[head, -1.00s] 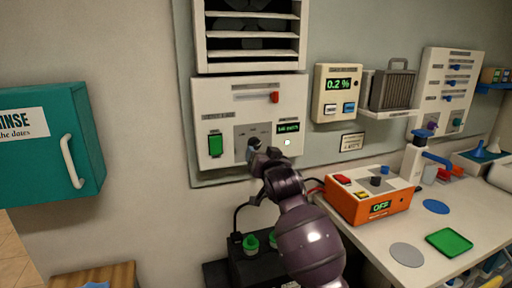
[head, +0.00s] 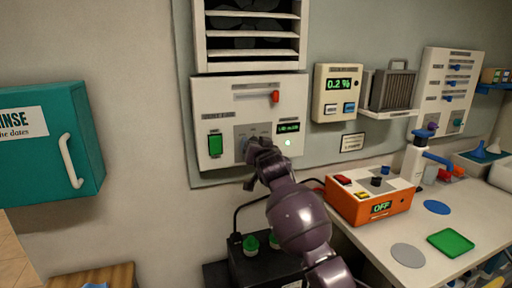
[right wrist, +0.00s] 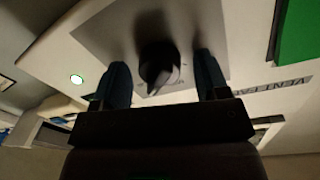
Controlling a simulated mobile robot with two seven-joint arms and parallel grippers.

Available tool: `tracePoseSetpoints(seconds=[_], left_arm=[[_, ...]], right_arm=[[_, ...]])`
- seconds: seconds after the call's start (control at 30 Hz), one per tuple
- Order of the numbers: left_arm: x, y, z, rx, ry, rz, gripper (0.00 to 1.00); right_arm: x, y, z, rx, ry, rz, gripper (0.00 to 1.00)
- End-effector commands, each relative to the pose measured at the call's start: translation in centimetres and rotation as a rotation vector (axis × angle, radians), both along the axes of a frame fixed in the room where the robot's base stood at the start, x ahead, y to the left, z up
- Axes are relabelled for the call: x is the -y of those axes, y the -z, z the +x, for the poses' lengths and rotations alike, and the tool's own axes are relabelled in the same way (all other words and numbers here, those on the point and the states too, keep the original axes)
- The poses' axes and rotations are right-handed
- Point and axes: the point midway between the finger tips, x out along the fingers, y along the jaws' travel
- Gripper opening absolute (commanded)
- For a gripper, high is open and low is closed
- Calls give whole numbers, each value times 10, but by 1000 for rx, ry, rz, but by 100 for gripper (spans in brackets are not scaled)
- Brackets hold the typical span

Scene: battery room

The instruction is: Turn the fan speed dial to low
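The fan control panel (head: 205,95) is a white wall box with a green rocker switch (head: 215,145), a red-knobbed slider (head: 275,97), a small green-lit display (head: 288,128) and a grey dial plate. My right gripper (head: 260,150) is in front of the dial plate and hides most of the dial in the head view. In the right wrist view the dark dial (right wrist: 158,65) sits between the two fingers of my right gripper (right wrist: 163,85). The fingers are apart, with a visible gap on each side of the dial. My left gripper is not in view.
A louvred vent (head: 250,45) is above the panel. A gas readout (head: 338,92) showing 0.2 % is to its right. Below right, a table (head: 365,232) holds an orange box (head: 370,205) reading OFF. A teal cabinet (head: 50,140) is on the left wall.

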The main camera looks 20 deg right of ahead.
Motion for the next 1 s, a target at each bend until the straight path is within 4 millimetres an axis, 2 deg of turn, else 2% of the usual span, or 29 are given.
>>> tracePoseSetpoints(seconds=[0.03,0.3,0.67,1.0], left_arm=[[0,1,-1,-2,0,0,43],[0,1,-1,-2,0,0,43],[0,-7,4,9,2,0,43],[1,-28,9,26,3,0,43]], right_arm=[[0,0,0,0,0,0,61],[0,0,0,0,0,0,19],[0,-1,0,1,0,-59,19],[0,-2,-1,9,0,-310,19]])
